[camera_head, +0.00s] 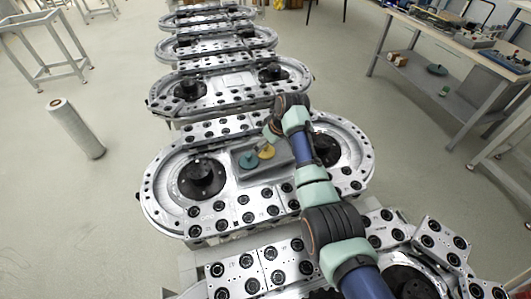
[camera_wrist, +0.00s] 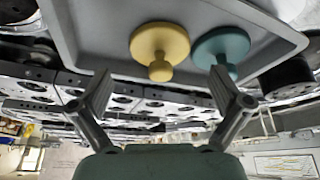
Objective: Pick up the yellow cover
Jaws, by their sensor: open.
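The yellow cover (camera_head: 266,152) is a round disc with a knob. In the head view my gripper is close by the yellow cover, partly hidden by my arm.
Black round hubs (camera_head: 201,178) stand up on the track, one at each side of the tray. More ring tracks (camera_head: 232,82) line up behind. The tray rim (camera_wrist: 75,45) surrounds the covers. A workbench (camera_head: 455,45) stands at the right, apart from the track.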

